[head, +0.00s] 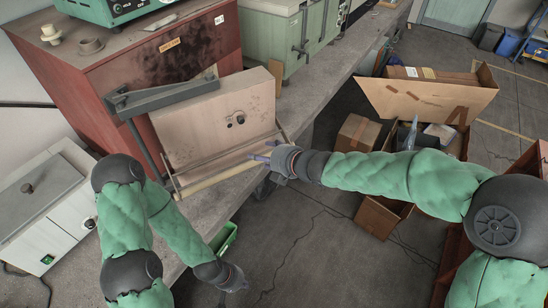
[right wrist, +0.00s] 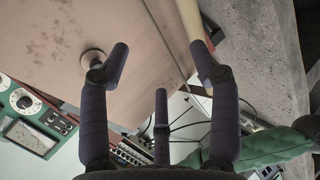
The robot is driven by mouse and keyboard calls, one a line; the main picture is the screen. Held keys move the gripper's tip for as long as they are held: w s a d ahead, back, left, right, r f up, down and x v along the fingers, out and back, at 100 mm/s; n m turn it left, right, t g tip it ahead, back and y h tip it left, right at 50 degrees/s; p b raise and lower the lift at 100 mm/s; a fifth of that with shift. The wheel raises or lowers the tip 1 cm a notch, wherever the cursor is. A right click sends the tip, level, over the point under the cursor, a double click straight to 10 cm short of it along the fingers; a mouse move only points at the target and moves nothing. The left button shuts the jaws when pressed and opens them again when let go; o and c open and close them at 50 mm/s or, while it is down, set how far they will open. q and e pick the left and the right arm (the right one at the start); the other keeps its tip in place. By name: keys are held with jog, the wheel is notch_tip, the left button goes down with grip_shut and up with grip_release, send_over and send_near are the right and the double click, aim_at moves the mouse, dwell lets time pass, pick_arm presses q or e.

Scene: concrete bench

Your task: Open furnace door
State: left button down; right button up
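The red furnace (head: 110,85) stands on the bench at the upper left. Its thick beige door (head: 190,122) is at the front, with a small dark fitting in the middle and a grey bracket arm (head: 165,97) above. A pale handle bar (head: 215,179) runs along the lower front of the door. My right gripper (head: 268,158) is at the bar's right end.
A white box-shaped device (head: 45,215) stands left of the furnace. Green cabinets (head: 285,35) stand behind it along the bench. Open cardboard boxes (head: 425,100) are on the floor at the right. A green tray (head: 225,238) is below the bench edge.

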jog(key=shift+v, duration=2.35)
